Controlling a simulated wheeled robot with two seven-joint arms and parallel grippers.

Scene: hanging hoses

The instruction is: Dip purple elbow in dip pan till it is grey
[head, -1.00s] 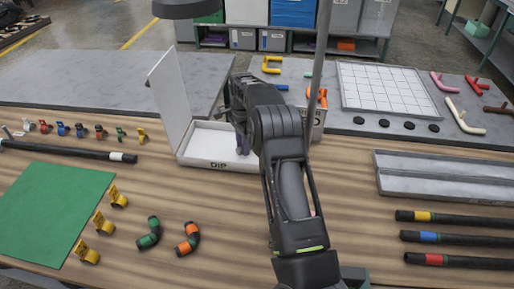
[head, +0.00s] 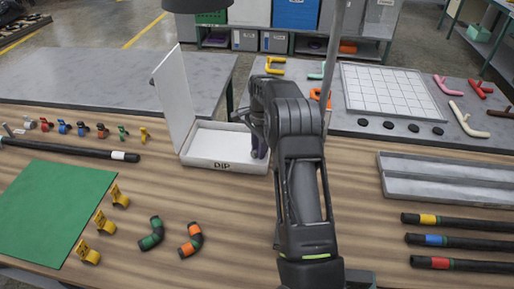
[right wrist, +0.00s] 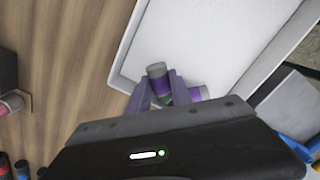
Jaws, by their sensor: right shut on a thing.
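The dip pan (head: 221,166) is a white tray marked DIP, with a tall white panel (head: 174,98) standing at its left side. My right gripper (head: 259,148) is at the pan's right edge in the head view. In the right wrist view the right gripper (right wrist: 165,92) is shut on the purple elbow (right wrist: 157,71), which looks purple with greyish ends and a small greenish patch. The elbow overlaps the pan's white floor (right wrist: 205,40) in that view. I cannot tell whether it touches the pan. My arm mostly hides the elbow in the head view. My left gripper is not in view.
A grey pole (head: 335,60) stands just behind my right arm. Green-and-black (head: 151,233) and orange-and-black (head: 190,240) elbows lie in front, near yellow stands (head: 103,222) and a green mat (head: 50,205). A grey trough (head: 440,182) and banded hoses (head: 455,240) lie right.

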